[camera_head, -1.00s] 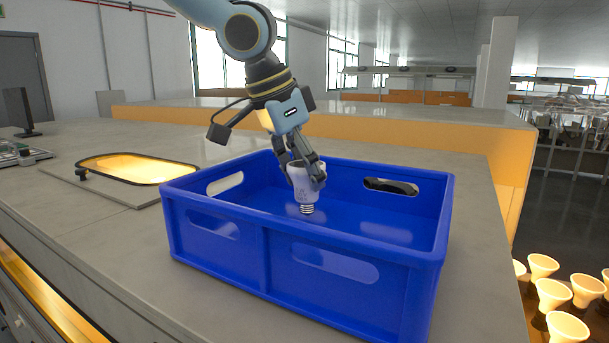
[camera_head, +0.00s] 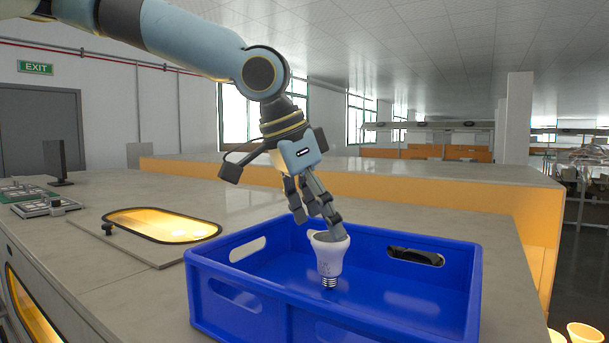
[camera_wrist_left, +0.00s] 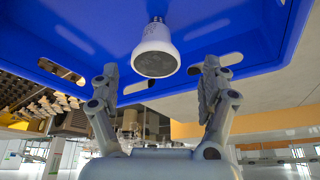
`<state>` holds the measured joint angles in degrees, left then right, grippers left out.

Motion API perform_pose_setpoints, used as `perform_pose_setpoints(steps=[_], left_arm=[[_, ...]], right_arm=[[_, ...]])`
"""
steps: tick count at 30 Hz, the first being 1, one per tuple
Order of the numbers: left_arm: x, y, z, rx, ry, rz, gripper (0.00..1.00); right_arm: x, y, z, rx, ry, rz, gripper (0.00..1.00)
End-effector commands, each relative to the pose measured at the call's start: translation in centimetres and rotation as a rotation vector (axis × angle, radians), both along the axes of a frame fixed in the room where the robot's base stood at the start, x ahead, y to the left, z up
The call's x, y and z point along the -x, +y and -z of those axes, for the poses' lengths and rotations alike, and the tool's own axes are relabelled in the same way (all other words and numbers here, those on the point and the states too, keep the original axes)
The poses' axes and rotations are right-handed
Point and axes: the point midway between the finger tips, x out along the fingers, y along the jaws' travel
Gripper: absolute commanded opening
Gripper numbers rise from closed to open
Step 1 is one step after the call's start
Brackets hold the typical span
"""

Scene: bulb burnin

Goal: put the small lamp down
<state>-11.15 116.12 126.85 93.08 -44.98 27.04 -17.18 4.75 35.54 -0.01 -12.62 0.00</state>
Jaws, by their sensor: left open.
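The small lamp (camera_head: 329,258), a white bulb with a metal screw base, is inside the blue crate (camera_head: 262,287) in the head view. It stands upright with its screw base down and its broad face up. My left gripper (camera_head: 317,218) is above it with fingers spread; one finger overlaps the lamp's top edge in the picture. In the left wrist view the lamp (camera_wrist_left: 155,55) shows its round grey face beyond the open fingers (camera_wrist_left: 161,78), with gaps on both sides. Whether its base touches the crate floor is hard to tell. My right gripper is not in view.
The crate stands on a grey counter (camera_head: 120,270). A lit oval opening (camera_head: 160,224) is left of it. A dark object (camera_head: 415,257) shows at the crate's right hand-hole. Several glowing lamps (camera_head: 585,333) are at the lower right. The counter left of the crate is mostly free.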

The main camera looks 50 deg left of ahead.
Motion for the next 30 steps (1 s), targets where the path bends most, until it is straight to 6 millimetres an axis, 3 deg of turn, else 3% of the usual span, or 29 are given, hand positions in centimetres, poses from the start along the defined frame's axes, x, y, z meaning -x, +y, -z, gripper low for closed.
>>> perform_pose_setpoints(steps=[3,12,30], left_arm=[[0.7,0.1,-2.3,0.009,-0.009,0.001,0.8],[2.3,0.5,-5.8,0.004,-0.005,0.001,0.8],[2.8,0.7,-6.9,0.0,0.001,0.003,0.8]], right_arm=[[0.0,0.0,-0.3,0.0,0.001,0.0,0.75],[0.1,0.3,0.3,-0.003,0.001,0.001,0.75],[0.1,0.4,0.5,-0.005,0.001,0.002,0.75]])
